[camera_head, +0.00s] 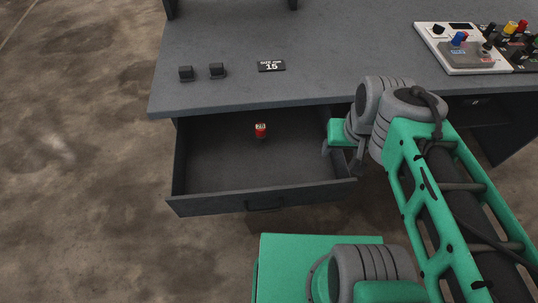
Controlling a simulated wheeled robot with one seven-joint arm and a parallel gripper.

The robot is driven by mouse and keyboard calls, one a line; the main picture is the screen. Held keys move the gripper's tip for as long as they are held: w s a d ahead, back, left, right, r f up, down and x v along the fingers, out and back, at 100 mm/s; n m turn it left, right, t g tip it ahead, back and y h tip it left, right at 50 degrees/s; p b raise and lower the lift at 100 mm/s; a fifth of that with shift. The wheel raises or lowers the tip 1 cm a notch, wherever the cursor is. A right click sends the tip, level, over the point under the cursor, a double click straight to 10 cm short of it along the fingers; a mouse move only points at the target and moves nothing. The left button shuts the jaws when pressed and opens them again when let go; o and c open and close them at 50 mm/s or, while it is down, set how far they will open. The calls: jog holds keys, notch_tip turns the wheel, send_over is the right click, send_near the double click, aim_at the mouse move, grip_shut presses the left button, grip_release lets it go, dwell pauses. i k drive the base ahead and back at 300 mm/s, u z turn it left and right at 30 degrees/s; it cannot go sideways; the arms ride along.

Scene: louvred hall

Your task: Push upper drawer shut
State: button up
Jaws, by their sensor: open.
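The upper drawer (215,205) is pulled well out from under the grey desk top in the head view. Its front panel with a dark handle (265,203) faces me. A small red and white object (261,130) is inside, toward the back. My gripper (335,150) is open at the drawer's right side, near the right end of its front panel. Whether it touches the drawer I cannot tell. My arm hides part of the desk to the right.
Bare floor (90,150) lies open at the left.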

aim_at(221, 166)
jog(key=z, duration=0.05)
jog(key=k, duration=0.65)
jog(key=u, duration=0.95)
jog(key=i, duration=0.9)
jog(key=z, duration=0.1)
jog(key=k, duration=0.95)
jog(key=z, duration=0.4)
jog(key=i, duration=0.45)
jog(key=k, duration=0.1)
